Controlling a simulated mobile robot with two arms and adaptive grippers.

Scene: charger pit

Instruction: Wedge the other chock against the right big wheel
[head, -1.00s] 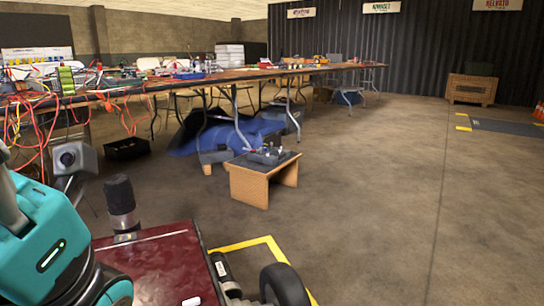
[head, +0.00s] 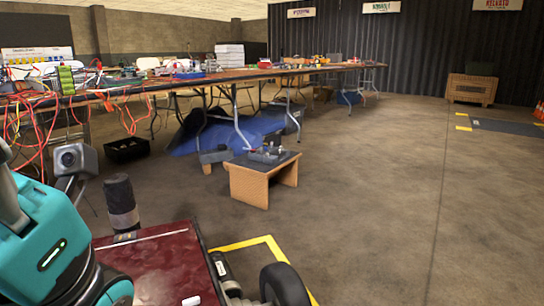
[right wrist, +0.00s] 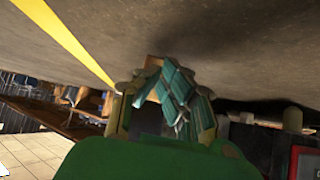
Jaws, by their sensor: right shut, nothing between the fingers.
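A black wheel (head: 285,285) shows at the bottom of the head view, beside a dark red deck (head: 160,262). I cannot tell whether it is the right big wheel. I cannot make out a chock in either view. My right gripper (right wrist: 168,78) shows in the right wrist view, its green body below and its teal fingers closed together with nothing between them. It is over the concrete floor, near a yellow floor line (right wrist: 66,42). My right gripper is not in the head view. My left arm is at the lower left of the head view, its gripper out of sight.
Yellow tape (head: 248,242) marks the floor beside the deck. A small wooden bench (head: 252,183) with small items stands ahead. Long tables (head: 215,78) with tools and loose red cables run along the left. A wooden crate (head: 472,89) stands far right.

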